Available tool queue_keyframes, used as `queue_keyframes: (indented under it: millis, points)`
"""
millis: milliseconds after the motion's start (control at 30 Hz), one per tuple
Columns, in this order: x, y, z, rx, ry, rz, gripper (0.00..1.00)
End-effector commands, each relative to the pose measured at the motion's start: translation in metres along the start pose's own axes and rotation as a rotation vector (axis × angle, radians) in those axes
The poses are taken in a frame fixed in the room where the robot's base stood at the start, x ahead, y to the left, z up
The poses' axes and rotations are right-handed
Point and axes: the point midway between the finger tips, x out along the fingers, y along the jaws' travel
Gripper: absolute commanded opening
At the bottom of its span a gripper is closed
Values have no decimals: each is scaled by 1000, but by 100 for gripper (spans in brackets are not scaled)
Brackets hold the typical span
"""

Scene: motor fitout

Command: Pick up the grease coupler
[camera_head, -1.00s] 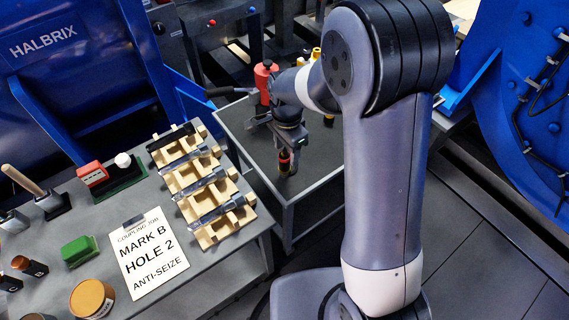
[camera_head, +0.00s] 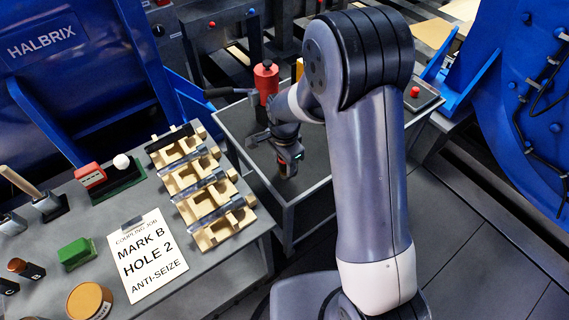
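My gripper (camera_head: 289,165) is low over the grey cart top (camera_head: 240,122), pointing down. Its fingers are dark and small here, so I cannot tell whether they are open or shut. The small dark fitting with a red and yellow top that showed just below the gripper is now hidden by it. I cannot confirm that this fitting is the grease coupler. A red canister (camera_head: 265,82) with a dark handle stands on the cart behind my gripper. A yellow piece (camera_head: 300,68) shows beside it, partly hidden by my arm.
The left bench holds wooden cradles (camera_head: 208,228) with grey bars, a paper sign (camera_head: 147,255), a green block (camera_head: 77,252) and a brown-lidded tin (camera_head: 90,300). A red button (camera_head: 414,91) sits at the cart's right end. Blue machine housings flank the cart.

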Motion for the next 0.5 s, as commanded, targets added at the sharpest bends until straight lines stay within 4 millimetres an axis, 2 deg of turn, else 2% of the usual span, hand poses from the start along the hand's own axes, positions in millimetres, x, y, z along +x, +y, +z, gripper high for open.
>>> queue_keyframes:
  millis: [67, 433, 500]
  points:
    - [0, 0, 0, 0, 0, 0, 34]
    - [0, 0, 0, 0, 0, 0, 4]
    - [0, 0, 0, 0, 0, 0, 4]
